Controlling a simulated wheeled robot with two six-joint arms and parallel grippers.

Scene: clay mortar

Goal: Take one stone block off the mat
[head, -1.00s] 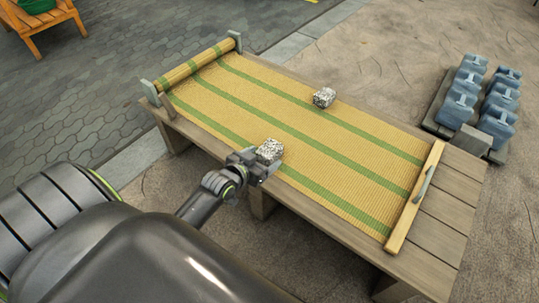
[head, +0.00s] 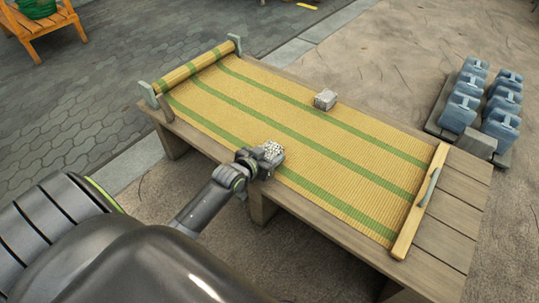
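The yellow-green striped mat (head: 330,160) lies unrolled on a wooden bench. One pale speckled stone block (head: 273,149) is at the mat's near edge, partly hidden by my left gripper (head: 264,160). The gripper is right at this block, with its fingers by the block's near side and flanks; whether they are closed on it I cannot tell. A second grey stone block (head: 325,101) sits on the mat toward the far edge, clear of the gripper. My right gripper is not in view.
The mat's rolled end (head: 195,68) is at the left, and a wooden bar with a handle (head: 420,203) lies across its right end. Blue-grey weights (head: 482,100) stand on a rack beyond the bench. The mat's middle is clear.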

